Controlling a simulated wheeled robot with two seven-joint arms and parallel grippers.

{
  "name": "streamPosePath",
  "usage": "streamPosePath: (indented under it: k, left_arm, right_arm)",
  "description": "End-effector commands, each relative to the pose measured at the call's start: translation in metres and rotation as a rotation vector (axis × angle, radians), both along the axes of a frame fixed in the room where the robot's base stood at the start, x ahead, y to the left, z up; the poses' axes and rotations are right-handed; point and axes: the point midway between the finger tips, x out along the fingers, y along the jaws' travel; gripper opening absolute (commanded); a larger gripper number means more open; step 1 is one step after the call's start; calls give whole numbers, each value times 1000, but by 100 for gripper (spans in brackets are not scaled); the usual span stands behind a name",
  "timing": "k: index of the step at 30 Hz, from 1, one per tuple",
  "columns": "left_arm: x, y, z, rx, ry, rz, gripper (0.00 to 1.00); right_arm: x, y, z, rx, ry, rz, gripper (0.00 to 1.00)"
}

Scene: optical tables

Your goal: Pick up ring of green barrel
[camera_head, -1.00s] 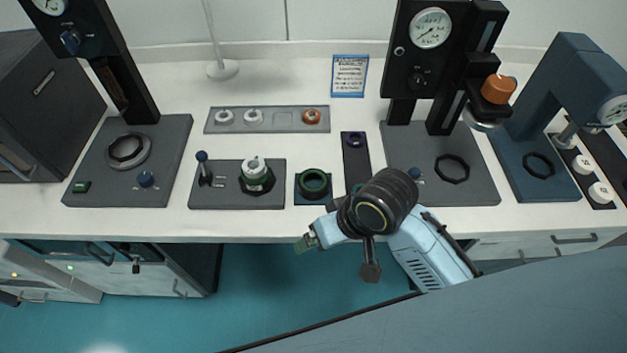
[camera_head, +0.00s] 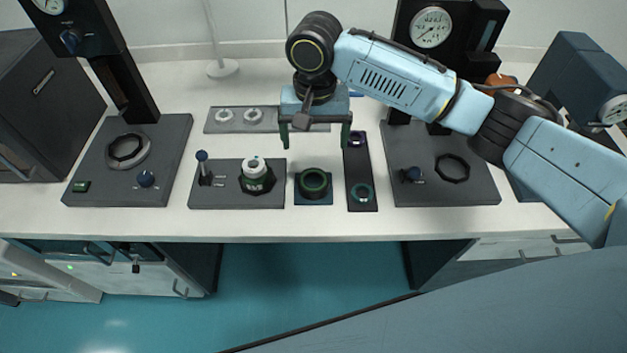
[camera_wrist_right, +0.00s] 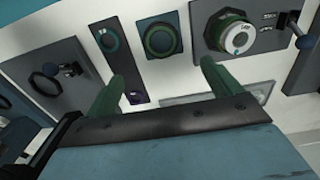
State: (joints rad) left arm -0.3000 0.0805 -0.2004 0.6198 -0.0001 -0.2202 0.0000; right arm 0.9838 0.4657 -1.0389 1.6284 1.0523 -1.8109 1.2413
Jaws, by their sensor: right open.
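A green barrel with a white cap (camera_head: 256,174) stands on a dark plate, with a dark green ring around its lower part; it also shows in the right wrist view (camera_wrist_right: 236,38). A thick green ring (camera_head: 313,183) sits on a small square dark blue pad; the wrist view shows it too (camera_wrist_right: 160,40). A thinner teal ring (camera_head: 361,193) lies on the narrow dark plate to its right, also in the wrist view (camera_wrist_right: 107,40). My right gripper (camera_head: 315,142) is open and empty, fingers pointing down, above and behind the square pad. My left gripper is out of view.
A blue-knobbed lever (camera_head: 202,157) stands left of the barrel. Black gauge stands (camera_head: 128,80) rise at both sides. The white bench front is clear.

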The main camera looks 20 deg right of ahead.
Motion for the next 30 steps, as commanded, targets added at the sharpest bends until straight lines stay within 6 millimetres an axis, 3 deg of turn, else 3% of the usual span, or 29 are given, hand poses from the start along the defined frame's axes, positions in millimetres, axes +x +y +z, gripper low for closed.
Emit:
streamPosePath:
  k: [3, 9, 17, 24, 30]
  left_arm:
    - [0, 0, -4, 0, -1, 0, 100]
    - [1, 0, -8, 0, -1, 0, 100]
    - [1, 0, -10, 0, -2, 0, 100]
    - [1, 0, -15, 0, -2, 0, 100]
    - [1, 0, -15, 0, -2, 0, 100]
  right_arm:
    - [-1, -1, -27, -3, 4, -1, 90]
    - [-1, 0, -60, -1, 1, 2, 90]
    - [-1, 1, -80, -1, 0, 3, 90]
    - [-3, 3, -115, 1, 0, 3, 90]
    - [-3, 4, -122, 2, -3, 4, 90]
